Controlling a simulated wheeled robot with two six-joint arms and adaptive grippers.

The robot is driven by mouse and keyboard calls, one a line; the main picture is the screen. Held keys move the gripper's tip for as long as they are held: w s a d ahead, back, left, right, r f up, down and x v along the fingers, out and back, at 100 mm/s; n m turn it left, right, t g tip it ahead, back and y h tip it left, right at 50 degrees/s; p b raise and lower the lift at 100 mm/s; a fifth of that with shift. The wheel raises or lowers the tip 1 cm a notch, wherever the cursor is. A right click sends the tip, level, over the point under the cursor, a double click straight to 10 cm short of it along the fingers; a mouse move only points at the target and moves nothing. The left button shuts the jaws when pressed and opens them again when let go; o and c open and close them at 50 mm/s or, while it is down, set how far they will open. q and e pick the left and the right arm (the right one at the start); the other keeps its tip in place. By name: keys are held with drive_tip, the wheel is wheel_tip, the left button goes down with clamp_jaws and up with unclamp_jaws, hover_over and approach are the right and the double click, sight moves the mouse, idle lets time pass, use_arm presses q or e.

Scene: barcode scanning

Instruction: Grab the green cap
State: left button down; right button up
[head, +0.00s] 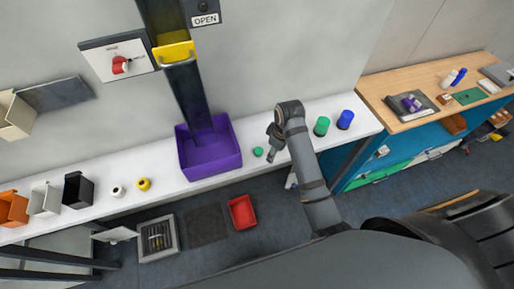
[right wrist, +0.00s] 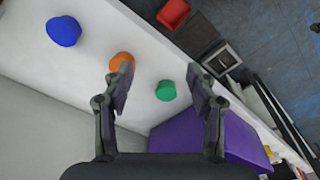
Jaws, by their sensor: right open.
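A small green cap (head: 258,152) stands on the white counter, just right of the purple bin in the head view. My right gripper (head: 273,146) is beside and above it, to its right. In the right wrist view the green cap (right wrist: 166,91) shows between the two spread fingers of my right gripper (right wrist: 158,82), nearer the right finger. The gripper is open and empty. Its height above the cap is hard to judge. An orange piece (right wrist: 121,62) is by the left fingertip, partly covered by it. My left gripper is in neither view.
A purple bin (head: 210,160) stands left of the cap. A green cylinder (head: 322,126) and a blue one (head: 346,119) stand right of my arm. A blue piece also shows in the right wrist view (right wrist: 64,31). A red tray (head: 242,212) is below on the floor.

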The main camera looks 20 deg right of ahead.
sight(259, 151)
drive_tip(key=w+a+r+n, duration=0.3)
drive_tip(key=w+r, duration=0.1)
drive_tip(key=shift+w+a+r+n+g+y, duration=0.1)
drive_tip(key=shift+a+n+g+y, duration=0.2)
drive_tip(key=shift+a+g, duration=0.1)
drive_tip(key=shift+w+a+f+p, duration=0.15)
drive_tip(key=shift+f+p, duration=0.15)
drive_tip(key=shift+f, duration=0.85)
drive_tip(key=f, duration=0.1)
drive_tip(key=f+p, duration=0.1)
drive_tip(key=f, duration=0.1)
drive_tip(key=f+p, duration=0.1)
drive_tip(key=shift+a+f, duration=0.35)
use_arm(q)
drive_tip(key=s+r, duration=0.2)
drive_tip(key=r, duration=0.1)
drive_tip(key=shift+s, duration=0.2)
use_arm(e)
drive_tip(key=shift+f, duration=0.25)
drive_tip(key=c, duration=0.8)
